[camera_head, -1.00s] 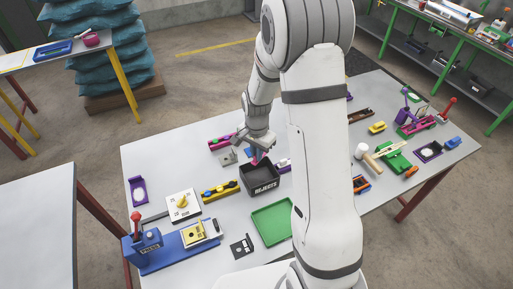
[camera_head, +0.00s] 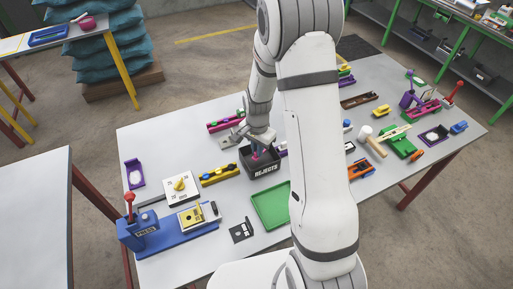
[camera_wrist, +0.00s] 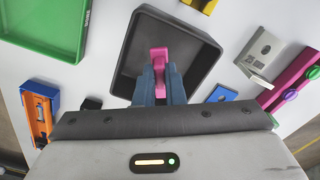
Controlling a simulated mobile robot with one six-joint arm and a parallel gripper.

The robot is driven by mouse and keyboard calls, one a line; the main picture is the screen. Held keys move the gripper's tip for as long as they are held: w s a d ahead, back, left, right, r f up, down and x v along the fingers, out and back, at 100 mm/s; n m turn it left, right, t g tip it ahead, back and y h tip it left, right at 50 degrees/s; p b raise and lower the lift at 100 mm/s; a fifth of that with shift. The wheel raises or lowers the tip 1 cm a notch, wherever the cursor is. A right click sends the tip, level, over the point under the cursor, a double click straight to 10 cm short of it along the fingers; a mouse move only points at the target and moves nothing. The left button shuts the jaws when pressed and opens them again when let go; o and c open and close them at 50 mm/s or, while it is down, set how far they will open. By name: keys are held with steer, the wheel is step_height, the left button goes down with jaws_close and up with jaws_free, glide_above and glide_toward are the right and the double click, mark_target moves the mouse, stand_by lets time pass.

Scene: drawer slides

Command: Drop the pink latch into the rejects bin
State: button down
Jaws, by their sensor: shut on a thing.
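The pink latch (camera_wrist: 159,60) is between the fingertips of my gripper (camera_wrist: 160,85) in the wrist view, and the fingers are shut on it. Behind it in that view is the open black rejects bin (camera_wrist: 205,55). In the head view the bin (camera_head: 265,170) shows its REJECTS label on the front. My gripper (camera_head: 257,151) points down at the bin's opening there, with a bit of pink just visible. I cannot tell how far the latch is above the bin floor. The part of the bin nearest my wrist is hidden by the fingers.
A green tray (camera_head: 271,206) lies in front of the bin. A yellow rail (camera_head: 220,174) is to its left, and a pink rail (camera_head: 226,123) lies behind. A blue press (camera_head: 138,231) stands at the front left. An orange part (camera_wrist: 40,110) shows in the wrist view.

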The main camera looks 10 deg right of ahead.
steer(key=c, duration=1.4)
jaws_free()
steer(key=shift+c, duration=0.2)
steer(key=shift+r, duration=0.15)
steer(key=shift+r+p, duration=0.75)
steer(key=shift+r, duration=0.65)
step_height(320, 180, up, 8)
steer(key=p, duration=0.4)
steer(key=shift+p, duration=0.35)
